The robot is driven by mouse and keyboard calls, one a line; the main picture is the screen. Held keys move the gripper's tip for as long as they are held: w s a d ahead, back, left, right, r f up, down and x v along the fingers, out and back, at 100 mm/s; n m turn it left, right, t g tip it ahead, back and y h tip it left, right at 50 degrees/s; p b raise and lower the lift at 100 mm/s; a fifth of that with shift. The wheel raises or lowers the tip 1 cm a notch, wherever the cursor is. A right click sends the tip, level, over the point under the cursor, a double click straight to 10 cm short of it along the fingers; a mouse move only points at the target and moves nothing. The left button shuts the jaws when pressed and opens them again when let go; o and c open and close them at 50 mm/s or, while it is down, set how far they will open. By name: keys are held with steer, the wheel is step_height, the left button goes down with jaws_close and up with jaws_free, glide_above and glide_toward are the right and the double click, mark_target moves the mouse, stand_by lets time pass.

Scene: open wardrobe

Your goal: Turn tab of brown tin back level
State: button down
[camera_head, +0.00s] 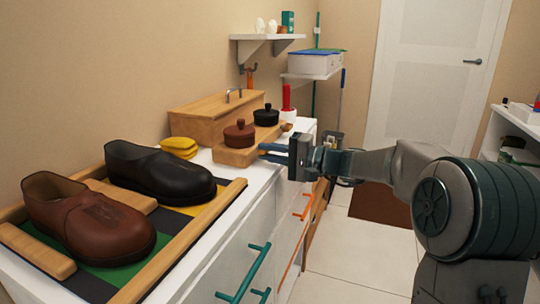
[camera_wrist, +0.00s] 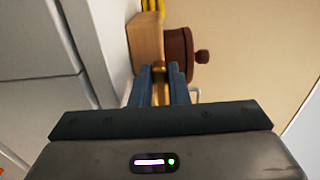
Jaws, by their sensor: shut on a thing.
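The brown tin (camera_head: 239,135), round with a knobbed lid, stands on a low wooden stand (camera_head: 232,156). In the wrist view the brown tin (camera_wrist: 177,48) lies just beyond my fingertips, beside the wooden stand (camera_wrist: 147,45). My gripper (camera_head: 262,150) reaches in from the right at the front of the stand. In the wrist view my gripper (camera_wrist: 160,72) has its blue fingers closed on a small brass-coloured tab (camera_wrist: 159,76). The fingers hide much of the tab, so I cannot tell its tilt. In the head view the tab is hidden.
A black tin (camera_head: 266,116) stands behind the brown one. A brown shoe (camera_head: 95,218) and a black shoe (camera_head: 160,170) sit on a wood-framed tray. A green drawer handle (camera_head: 245,272) juts out below.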

steer(key=c, duration=1.4)
jaws_free()
steer(key=shift+d, duration=0.1)
steer(key=p+v, duration=0.2)
steer(key=v, duration=1.1)
steer(key=shift+s+d, duration=0.15)
steer(key=shift+d, duration=0.15)
steer(key=shift+p, duration=0.3)
